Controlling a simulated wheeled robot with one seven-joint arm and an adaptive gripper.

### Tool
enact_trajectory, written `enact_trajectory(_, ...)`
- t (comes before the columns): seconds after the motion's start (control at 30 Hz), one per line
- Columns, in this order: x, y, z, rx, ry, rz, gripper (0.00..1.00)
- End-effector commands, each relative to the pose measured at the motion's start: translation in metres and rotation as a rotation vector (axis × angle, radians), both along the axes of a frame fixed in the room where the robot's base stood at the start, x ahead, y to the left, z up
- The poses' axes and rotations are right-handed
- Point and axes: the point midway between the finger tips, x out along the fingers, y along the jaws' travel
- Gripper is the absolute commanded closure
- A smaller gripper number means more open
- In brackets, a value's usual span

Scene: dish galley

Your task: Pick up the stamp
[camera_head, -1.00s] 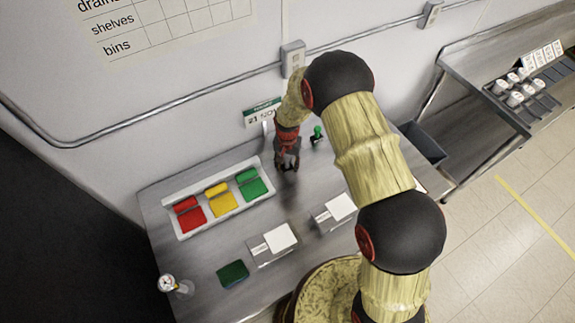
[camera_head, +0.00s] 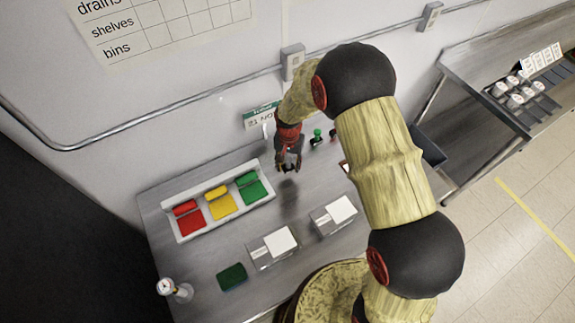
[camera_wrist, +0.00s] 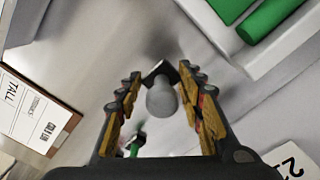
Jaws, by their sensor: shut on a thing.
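My gripper (camera_head: 289,168) is over the back of the steel table, to the right of the colored pad tray. In the wrist view, my gripper (camera_wrist: 158,78) is shut on a stamp. The stamp (camera_wrist: 161,98) has a rounded grey handle and a dark square base, and it sits between the two fingers. In the head view the fingers mostly hide it. A green-handled stamp (camera_head: 317,134) stands on the table to the right of my gripper. It also shows at the lower left of the wrist view (camera_wrist: 134,147).
A white tray (camera_head: 176,235) with red, yellow and green pads lies to the left. Two boxes with white tops (camera_head: 282,241) (camera_head: 342,210), a dark green pad (camera_head: 232,276) and a small canister (camera_head: 168,286) are nearer the front. A sign (camera_head: 262,115) stands against the wall.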

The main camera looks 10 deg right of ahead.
Motion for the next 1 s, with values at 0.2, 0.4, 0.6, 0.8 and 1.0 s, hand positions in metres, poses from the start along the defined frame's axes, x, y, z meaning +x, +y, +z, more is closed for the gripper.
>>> enact_trajectory(0.2,-0.024,-0.003,0.030,0.001,-0.001,0.001,0.88)
enact_trajectory(0.4,-0.053,-0.006,0.046,0.000,0.000,0.001,0.88)
enact_trajectory(0.6,-0.082,-0.009,0.059,0.001,-0.001,0.001,0.88)
enact_trajectory(0.8,-0.103,-0.012,0.068,0.001,-0.001,0.000,0.88)
enact_trajectory(1.0,-0.115,-0.013,0.073,0.000,0.000,0.000,0.88)
